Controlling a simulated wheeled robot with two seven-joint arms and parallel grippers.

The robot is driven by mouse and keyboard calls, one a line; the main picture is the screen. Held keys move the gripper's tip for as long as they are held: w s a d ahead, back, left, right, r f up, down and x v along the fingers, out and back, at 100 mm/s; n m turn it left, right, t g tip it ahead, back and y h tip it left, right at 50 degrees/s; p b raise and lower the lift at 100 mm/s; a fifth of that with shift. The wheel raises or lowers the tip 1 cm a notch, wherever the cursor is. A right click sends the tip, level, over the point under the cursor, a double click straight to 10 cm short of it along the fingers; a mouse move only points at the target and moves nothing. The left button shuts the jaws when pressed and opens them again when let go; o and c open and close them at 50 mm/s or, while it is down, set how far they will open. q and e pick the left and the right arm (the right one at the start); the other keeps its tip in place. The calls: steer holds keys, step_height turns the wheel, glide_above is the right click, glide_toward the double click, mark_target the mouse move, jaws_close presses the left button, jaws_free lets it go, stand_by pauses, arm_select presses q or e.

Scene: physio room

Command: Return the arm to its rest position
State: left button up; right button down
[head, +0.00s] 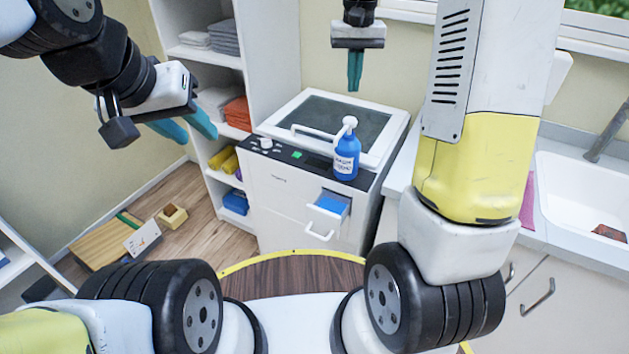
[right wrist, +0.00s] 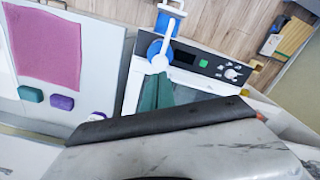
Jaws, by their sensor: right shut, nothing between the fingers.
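My right gripper (head: 355,85) hangs above the back of the white machine (head: 285,205), pointing down, with its teal fingers together and nothing between them. In the right wrist view its fingers (right wrist: 156,92) show in front of the machine's panel. My left gripper (head: 188,130) is at the upper left, in front of the shelves, with its two teal fingers apart and empty. A blue pump bottle (head: 346,158) stands upright on the machine, below and in front of the right gripper; its white pump head also shows in the right wrist view (right wrist: 160,62).
The machine has a grey lid window, a white handle and a small open drawer (head: 327,207) with blue contents. Shelves with folded towels (head: 208,42) stand at left. A sink (head: 580,190) and counter are at right. A wooden board (head: 105,243) lies on the floor.

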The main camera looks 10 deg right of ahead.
steer(key=s+a+r+t+y, duration=0.1)
steer(key=s+r+t, duration=0.1)
steer(key=s, duration=1)
steer(key=s+a+r+n+t+y, duration=0.1)
steer(key=s+t, duration=0.3)
steer(key=s, duration=0.8)
steer(key=shift+s+r, duration=0.15)
steer(key=shift+r, duration=0.3)
steer(key=shift+a, duration=0.1)
